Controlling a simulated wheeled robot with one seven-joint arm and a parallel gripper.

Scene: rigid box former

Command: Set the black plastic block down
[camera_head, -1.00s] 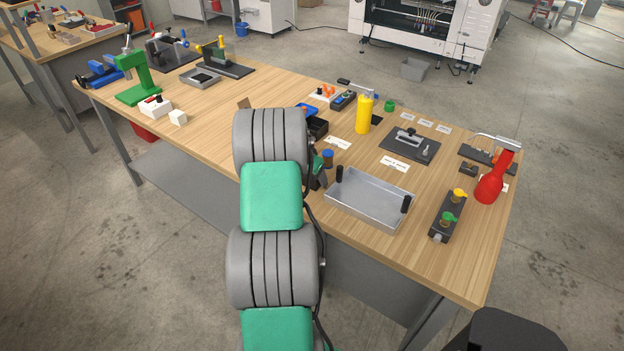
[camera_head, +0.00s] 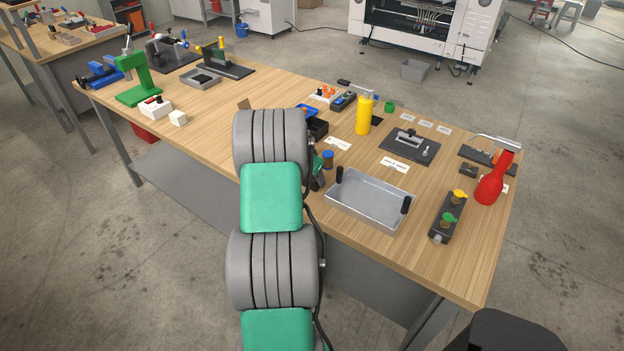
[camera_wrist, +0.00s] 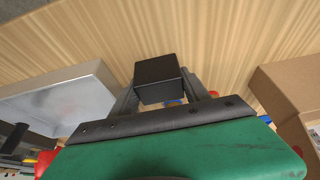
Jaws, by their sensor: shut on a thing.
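The black plastic block (camera_wrist: 160,78) shows in the wrist view, held between the two fingers of my gripper (camera_wrist: 165,98). My gripper is shut on it, with a finger on each side. Wooden table top shows beyond the block; I cannot tell whether the block touches it. In the head view my arm hides most of the gripper and the block. The wooden table (camera_head: 215,120) runs across the head view under my arm.
A metal tray (camera_head: 370,203) with black handles lies right of my arm and shows left in the wrist view (camera_wrist: 60,105). A cardboard box (camera_wrist: 290,92) is at the wrist view's right.

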